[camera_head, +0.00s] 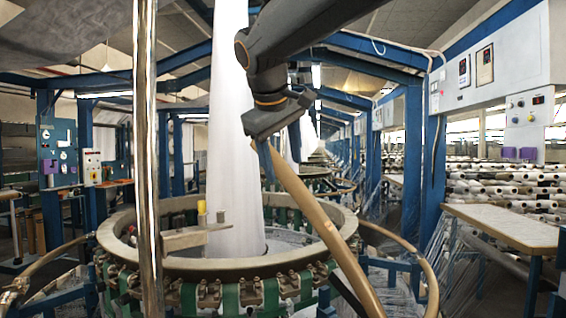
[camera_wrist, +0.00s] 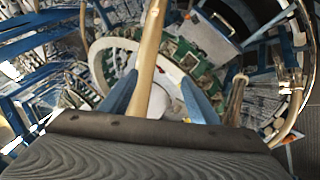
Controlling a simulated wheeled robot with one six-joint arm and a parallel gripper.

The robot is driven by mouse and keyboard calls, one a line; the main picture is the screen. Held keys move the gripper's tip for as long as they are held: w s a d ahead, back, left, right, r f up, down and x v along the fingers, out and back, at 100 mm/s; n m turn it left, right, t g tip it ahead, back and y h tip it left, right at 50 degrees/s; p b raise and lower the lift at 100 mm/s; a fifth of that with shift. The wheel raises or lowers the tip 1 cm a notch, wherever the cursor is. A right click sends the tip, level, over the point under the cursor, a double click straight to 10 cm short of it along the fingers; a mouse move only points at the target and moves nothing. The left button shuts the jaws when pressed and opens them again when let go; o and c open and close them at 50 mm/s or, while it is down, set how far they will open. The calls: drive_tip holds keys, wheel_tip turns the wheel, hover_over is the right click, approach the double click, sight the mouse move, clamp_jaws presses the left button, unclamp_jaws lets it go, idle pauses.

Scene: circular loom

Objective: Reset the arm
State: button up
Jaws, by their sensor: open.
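My gripper (camera_head: 264,158) hangs from my dark arm, above the far right part of the loom's ring. Its blue fingers point down in the head view. In the wrist view the two blue fingers of my gripper (camera_wrist: 159,78) stand apart. A tan tube (camera_wrist: 150,55) runs through the gap between them in that picture. In the head view the tan tube (camera_head: 325,230) slopes from beside the fingers down to the lower right. I cannot tell whether it touches them. The circular loom (camera_head: 140,262) stands below, with a white fabric column (camera_head: 235,130) rising from its middle.
A shiny vertical pole (camera_head: 146,150) stands at front left. A blue post (camera_head: 411,165) and a light-topped table (camera_head: 505,226) are at right, with racks of white spools (camera_head: 510,190) behind. A blue control panel (camera_head: 58,150) is at left. Blue beams cross overhead near my arm.

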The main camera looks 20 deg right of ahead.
wheel_tip(320, 180, down, 17)
drive_tip(key=g+y+b, duration=0.1)
drive_tip(key=g+b, duration=0.1)
drive_tip(key=b, duration=0.2)
drive_tip(key=s+f+m+g+y+b, duration=0.1)
drive_tip(key=s+f, duration=0.4)
drive_tip(key=f, duration=0.7)
drive_tip(key=s+f+m+g+b, duration=0.1)
drive_tip(key=s+f+b, duration=0.3)
drive_tip(key=f, duration=0.9)
drive_tip(key=s+f+m+g+y+b, duration=0.1)
drive_tip(key=s+f+m+b, duration=0.1)
drive_tip(key=s+f, duration=0.5)
wheel_tip(320, 180, down, 6)
drive_tip(key=shift+s+d+r+m+y, duration=0.2)
drive_tip(key=shift+s+d+m+y, duration=0.1)
drive_tip(key=shift+s+m, duration=0.1)
drive_tip(key=shift+c, duration=0.3)
